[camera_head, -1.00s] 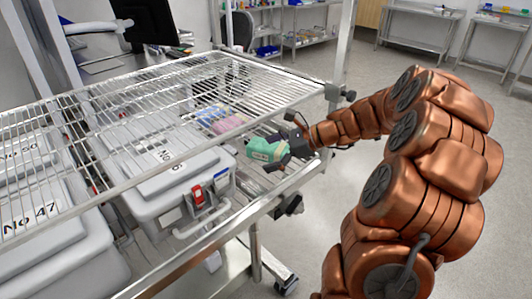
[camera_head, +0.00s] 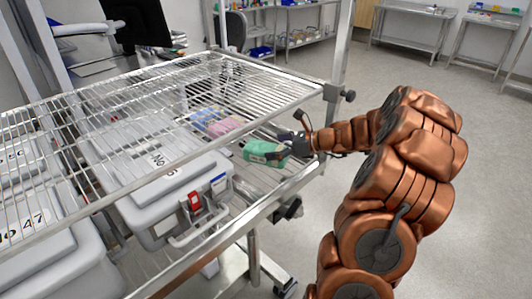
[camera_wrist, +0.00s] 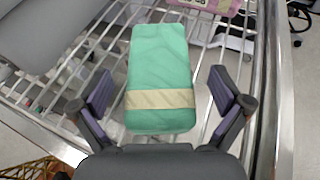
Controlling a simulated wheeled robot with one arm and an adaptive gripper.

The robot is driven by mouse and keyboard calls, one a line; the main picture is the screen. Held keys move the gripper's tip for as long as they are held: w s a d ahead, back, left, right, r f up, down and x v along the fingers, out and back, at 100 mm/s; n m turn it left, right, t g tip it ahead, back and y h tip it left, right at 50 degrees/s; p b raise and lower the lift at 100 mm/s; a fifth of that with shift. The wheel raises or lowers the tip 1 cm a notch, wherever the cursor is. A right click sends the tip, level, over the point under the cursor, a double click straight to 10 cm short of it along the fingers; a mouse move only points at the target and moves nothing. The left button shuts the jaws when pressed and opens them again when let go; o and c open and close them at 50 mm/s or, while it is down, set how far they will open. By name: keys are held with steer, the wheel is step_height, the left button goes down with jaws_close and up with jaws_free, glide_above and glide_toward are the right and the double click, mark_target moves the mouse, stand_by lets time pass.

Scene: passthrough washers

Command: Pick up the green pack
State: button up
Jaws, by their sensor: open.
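The green pack (camera_head: 262,151) lies on the lower wire shelf, near its right edge. It has a pale band around it. In the wrist view the pack (camera_wrist: 158,65) is upright in the picture, with its banded end between the fingers. My gripper (camera_head: 283,153) is at the right end of the pack. In the wrist view my gripper (camera_wrist: 162,98) is open, with one purple-padded finger on each side of the pack. A gap shows between the pack and each finger.
A pink pack (camera_head: 223,126) and a blue pack (camera_head: 206,116) lie behind the green one. A grey lidded box (camera_head: 175,195) stands to the left. The upper wire shelf (camera_head: 270,85) overhangs the packs. A metal shelf rail (camera_wrist: 277,100) runs close on the right.

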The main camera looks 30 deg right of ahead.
steer(key=shift+x, duration=0.95)
steer(key=shift+a+r, duration=0.1)
steer(key=c, duration=1.5)
steer(key=shift+r, duration=0.1)
